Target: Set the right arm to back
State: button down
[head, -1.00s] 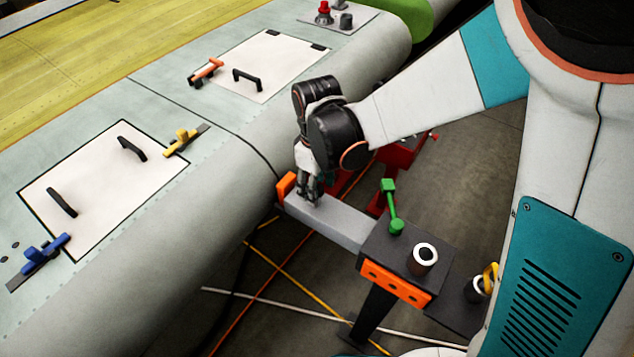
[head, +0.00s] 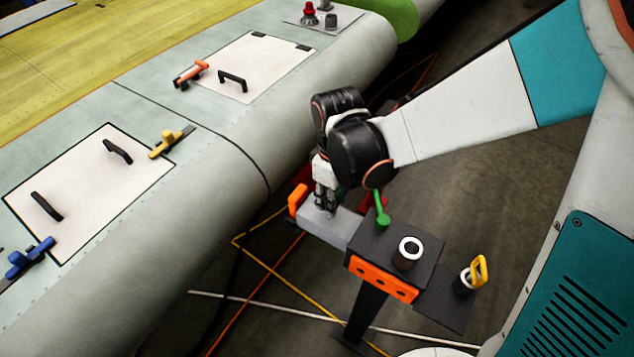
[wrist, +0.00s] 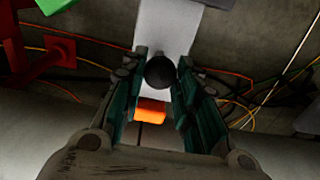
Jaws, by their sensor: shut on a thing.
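The right arm is a grey bar (head: 333,228) with an orange end (head: 298,199), reaching from a dark post head (head: 425,245) toward the wing's rounded edge. In the wrist view the grey bar (wrist: 165,25) carries a round black knob (wrist: 160,72), and its orange end (wrist: 151,111) shows below the knob. My gripper (head: 325,210) points down onto the bar near its orange end. In the wrist view my gripper's fingers (wrist: 160,75) are shut on the black knob, one on each side. The knob is hidden by the fingers in the head view.
A green lever (head: 381,212) and a white-topped cylinder (head: 408,252) stand on the post head, above an orange plate (head: 382,278). A yellow-handled piece (head: 479,270) is to the right. The wing panel (head: 200,190) lies left. Cables cross the floor.

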aim_at(346, 224)
jog(key=shift+s+d, duration=0.65)
jog(key=shift+d, duration=0.35)
jog(key=shift+s+d, duration=0.6)
jog(key=shift+d, duration=0.35)
jog(key=shift+f, duration=0.1)
jog(key=c, duration=1.2)
grip_release()
jog(key=shift+d, duration=0.15)
jog(key=shift+c, duration=0.2)
jog(key=shift+w+a, duration=0.1)
jog(key=shift+a, duration=0.1)
